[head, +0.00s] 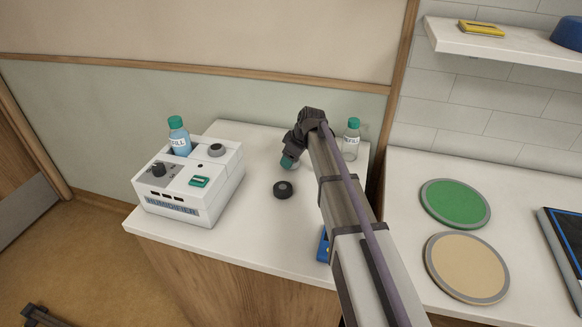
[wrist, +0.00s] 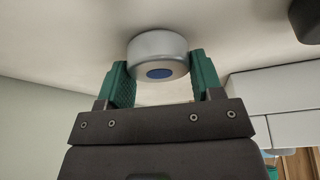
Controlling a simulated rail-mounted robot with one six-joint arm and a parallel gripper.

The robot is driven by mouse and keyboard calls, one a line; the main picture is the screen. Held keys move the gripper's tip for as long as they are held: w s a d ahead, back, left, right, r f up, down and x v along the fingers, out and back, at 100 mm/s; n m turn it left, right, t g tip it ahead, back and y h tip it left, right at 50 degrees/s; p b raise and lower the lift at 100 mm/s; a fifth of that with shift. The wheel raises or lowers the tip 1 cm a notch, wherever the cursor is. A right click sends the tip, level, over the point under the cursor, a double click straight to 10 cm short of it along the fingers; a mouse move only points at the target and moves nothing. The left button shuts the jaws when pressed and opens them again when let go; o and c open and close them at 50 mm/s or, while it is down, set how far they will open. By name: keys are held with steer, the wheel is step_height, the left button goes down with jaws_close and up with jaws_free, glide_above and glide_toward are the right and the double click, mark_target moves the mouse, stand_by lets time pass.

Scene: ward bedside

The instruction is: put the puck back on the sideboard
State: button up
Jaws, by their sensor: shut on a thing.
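My gripper (wrist: 160,72) has green fingertips and is shut on a short silver puck (wrist: 158,46) with a blue spot on its near face. The puck sits between the fingers, close to the pale top of the sideboard. I cannot tell whether it touches that surface. In the head view my gripper (head: 289,163) points down over the white sideboard (head: 255,240), right of the humidifier, and the puck is hidden there.
A dark round piece (head: 283,190) lies just in front of my gripper. The white humidifier (head: 190,180) with a blue bottle (head: 179,138) stands left. A clear bottle (head: 351,140) stands behind right. A blue item (head: 323,245) is partly hidden by my arm. The front left top is clear.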

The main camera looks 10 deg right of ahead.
steer(key=shift+f, duration=0.35)
steer(key=o, duration=1.2)
steer(key=shift+r, duration=0.1)
steer(key=p+v, duration=1.2)
steer(key=v, duration=0.1)
steer(key=s+a+f+m+g+h, duration=0.1)
steer(key=s+m, duration=0.4)
steer(key=s, duration=0.9)
steer(key=s+a+f+m+g+h, duration=0.1)
steer(key=s+m, duration=0.4)
steer(key=s, duration=0.9)
steer(key=shift+a+g+h, duration=0.4)
steer(key=shift+a+h, duration=0.4)
steer(key=shift+a, duration=0.2)
